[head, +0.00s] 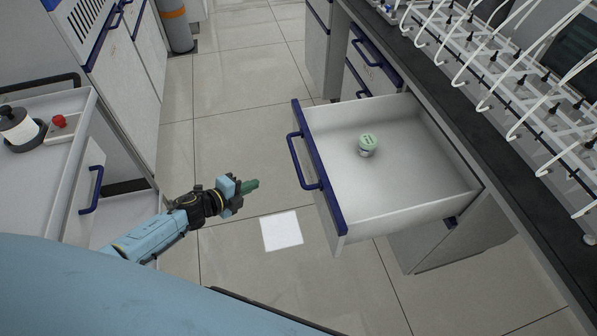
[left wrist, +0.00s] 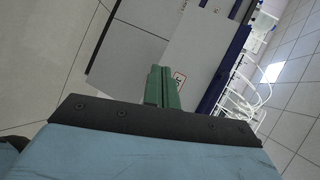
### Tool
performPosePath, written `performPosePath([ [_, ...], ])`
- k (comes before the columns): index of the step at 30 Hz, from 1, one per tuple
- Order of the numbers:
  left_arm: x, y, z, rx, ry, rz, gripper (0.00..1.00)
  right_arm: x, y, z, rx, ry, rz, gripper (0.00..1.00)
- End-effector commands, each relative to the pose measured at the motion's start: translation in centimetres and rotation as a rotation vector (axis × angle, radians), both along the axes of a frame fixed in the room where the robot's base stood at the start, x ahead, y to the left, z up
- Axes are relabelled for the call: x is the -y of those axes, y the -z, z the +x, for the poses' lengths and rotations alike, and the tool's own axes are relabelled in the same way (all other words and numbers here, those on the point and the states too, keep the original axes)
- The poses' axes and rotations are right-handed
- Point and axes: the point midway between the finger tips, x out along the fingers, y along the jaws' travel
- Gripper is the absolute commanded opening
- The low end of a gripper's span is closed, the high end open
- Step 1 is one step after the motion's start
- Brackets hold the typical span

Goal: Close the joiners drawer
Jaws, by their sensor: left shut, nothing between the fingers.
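The drawer (head: 400,185) is pulled far out from under the black-topped bench on the right in the head view. It has a white inside, a blue front edge and a blue bar handle (head: 303,162) facing left. A small container with a pale green lid (head: 367,145) stands inside it. My left gripper (head: 253,185), with green fingers, is left of the drawer front, apart from the handle, and is shut and empty. The fingers also show in the left wrist view (left wrist: 162,88). My right gripper is not in view.
The black bench top (head: 436,88) carries a rack of white tubes (head: 500,75). Another closed drawer with a blue handle (head: 372,60) is farther along the bench. A white cabinet (head: 50,150) stands at the left. Tiled floor (head: 230,120) lies open between them.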

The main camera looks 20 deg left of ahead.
Motion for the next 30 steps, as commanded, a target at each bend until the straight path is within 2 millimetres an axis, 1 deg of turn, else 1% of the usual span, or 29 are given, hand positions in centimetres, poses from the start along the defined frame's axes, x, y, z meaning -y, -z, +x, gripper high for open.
performPosePath([
  [1,0.7,-2.5,2.7,0.155,0.196,0.151,0.0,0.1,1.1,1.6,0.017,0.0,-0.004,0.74],
  [3,2.2,-6.1,4.2,0.336,0.455,0.369,0.0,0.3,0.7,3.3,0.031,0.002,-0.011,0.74],
  [5,3.0,-8.3,4.6,0.463,0.657,0.555,0.0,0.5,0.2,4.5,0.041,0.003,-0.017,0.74],
  [6,3.3,-9.3,4.5,0.53,0.779,0.676,0.0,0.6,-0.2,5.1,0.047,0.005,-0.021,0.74],
  [9,3.2,-10.8,3.9,0.65,1.031,0.941,0.0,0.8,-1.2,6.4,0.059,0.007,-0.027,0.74],
  [12,2.5,-11.5,3.4,0.706,1.203,1.137,0.0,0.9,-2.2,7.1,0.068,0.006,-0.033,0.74],
  [15,1.8,-11.8,3.0,0.726,1.303,1.253,0.0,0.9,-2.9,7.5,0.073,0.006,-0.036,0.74],
  [19,1.8,-11.7,3.1,0.732,1.345,1.299,0.0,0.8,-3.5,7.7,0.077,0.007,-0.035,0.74],
  [23,2.9,-10.6,3.8,0.734,1.343,1.298,0.0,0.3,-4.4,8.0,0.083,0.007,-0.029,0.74],
  [30,6.1,-7.0,5.9,0.733,1.342,1.294,0.0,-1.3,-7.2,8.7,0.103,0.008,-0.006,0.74],
])
